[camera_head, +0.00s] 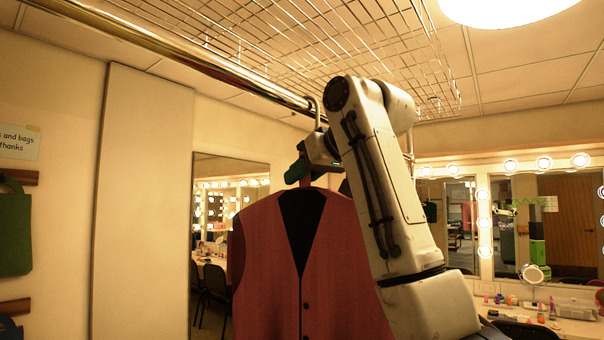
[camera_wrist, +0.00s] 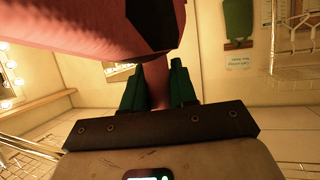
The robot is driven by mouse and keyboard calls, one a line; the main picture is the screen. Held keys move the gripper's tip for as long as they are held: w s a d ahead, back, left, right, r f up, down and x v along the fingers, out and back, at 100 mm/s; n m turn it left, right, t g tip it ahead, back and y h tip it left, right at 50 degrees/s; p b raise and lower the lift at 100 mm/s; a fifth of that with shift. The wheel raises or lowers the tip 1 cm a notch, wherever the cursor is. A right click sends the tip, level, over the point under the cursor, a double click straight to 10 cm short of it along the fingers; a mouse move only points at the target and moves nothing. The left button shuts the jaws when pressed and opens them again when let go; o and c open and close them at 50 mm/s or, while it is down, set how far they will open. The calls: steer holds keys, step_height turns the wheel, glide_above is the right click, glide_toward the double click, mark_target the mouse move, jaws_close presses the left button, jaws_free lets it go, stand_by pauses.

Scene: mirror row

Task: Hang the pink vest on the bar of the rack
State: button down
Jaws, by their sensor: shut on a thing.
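The pink vest (camera_head: 330,260), with a black V-neck and dark buttons, hangs upright in the head view; my arm covers its right side. My gripper (camera_head: 299,170) has green fingers and is shut at the top of the vest, on its hanger. The wrist view shows the gripper (camera_wrist: 156,85) with a pink strip between its fingers and the vest (camera_wrist: 70,25) beyond. The rack's shiny bar (camera_head: 190,55) runs from the upper left to above the gripper. A pale hook (camera_head: 318,106) shows at the bar; I cannot tell whether it rests on it.
A wire shelf (camera_head: 300,40) spans above the bar. A tall mirror (camera_head: 215,240) stands behind the vest. A green bag (camera_head: 14,232) hangs at the left wall. A counter (camera_head: 570,325) with lit mirrors is at the right.

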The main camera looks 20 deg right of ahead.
steer(key=c, duration=0.8)
jaws_free()
steer(key=shift+o, duration=0.2)
steer(key=o, duration=0.5)
steer(key=shift+s, duration=0.1)
steer(key=shift+s+d+f+b, duration=0.1)
steer(key=shift+s+d+b, duration=0.25)
steer(key=shift+s+b, duration=0.45)
steer(key=shift+s+d+r+b, duration=0.1)
steer(key=shift+s+d+b, duration=0.4)
steer(key=shift+s, duration=0.55)
steer(key=shift+s+d+f+b, duration=0.1)
steer(key=shift+s+d+b, duration=0.15)
steer(key=shift+s+b, duration=0.6)
steer(key=shift+s+d+b, duration=0.35)
steer(key=shift+s+b, duration=0.1)
steer(key=shift+s, duration=0.5)
steer(key=shift+s+d+b, duration=0.35)
steer(key=shift+s+b, duration=0.15)
steer(key=shift+s, duration=0.4)
steer(key=shift+s+d+b, duration=0.35)
steer(key=shift+s+b, duration=0.1)
steer(key=shift+s, duration=0.5)
